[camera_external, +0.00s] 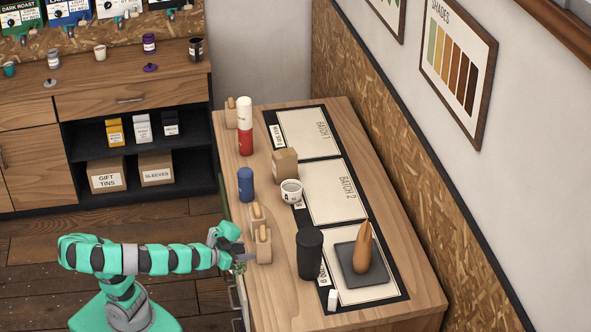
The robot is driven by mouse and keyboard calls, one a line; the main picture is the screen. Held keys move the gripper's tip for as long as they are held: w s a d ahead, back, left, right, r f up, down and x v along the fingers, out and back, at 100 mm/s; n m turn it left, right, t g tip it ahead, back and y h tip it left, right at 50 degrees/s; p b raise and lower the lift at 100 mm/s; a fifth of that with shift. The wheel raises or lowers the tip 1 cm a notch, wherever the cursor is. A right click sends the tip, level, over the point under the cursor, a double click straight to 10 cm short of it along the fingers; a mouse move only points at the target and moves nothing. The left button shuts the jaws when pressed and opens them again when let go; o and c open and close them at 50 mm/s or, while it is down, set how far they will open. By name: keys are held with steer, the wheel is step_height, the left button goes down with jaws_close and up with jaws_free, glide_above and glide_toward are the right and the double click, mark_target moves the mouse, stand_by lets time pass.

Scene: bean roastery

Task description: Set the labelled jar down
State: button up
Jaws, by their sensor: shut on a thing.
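My gripper (243,250) is at the left edge of the wooden counter (268,301), close beside a wooden block-like holder (263,246). It is shut on a small jar (239,268), of which only a greyish-green part shows below the fingers. The gripper hides most of the jar, and no label can be read on it. I cannot tell whether the jar touches anything beneath it. A dark mat on the counter has pale panels marked BATCH 1 (309,132) and BATCH 2 (335,190), and a third panel (380,293) nearest the camera.
A black cylinder (310,254) and a dark tray (347,278) with a brown cone-shaped thing (362,256) occupy the near panel area.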

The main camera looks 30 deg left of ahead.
steer(key=w+d+r+m+h+b, duration=0.1)
steer(key=w+r, duration=0.6)
steer(key=shift+n+y, duration=0.6)
steer(key=w+a, duration=0.1)
steer(key=w, duration=0.1)
steer(key=w+a, duration=0.1)
steer(key=w, duration=0.2)
steer(key=w+a, duration=0.2)
steer(key=w, duration=0.1)
steer(key=shift+f+p, duration=0.1)
steer(key=shift+p, duration=0.2)
steer(key=w+a+n+y, duration=0.2)
steer(key=w+a, duration=0.7)
steer(key=a, duration=0.3)
steer(key=w+a+n+y+p, duration=0.1)
steer(key=w+a+y, duration=0.1)
steer(key=w+a, duration=0.7)
steer(key=a, duration=0.3)
steer(key=shift+r+n+t+p, duration=0.3)
steer(key=shift+n+t, duration=0.1)
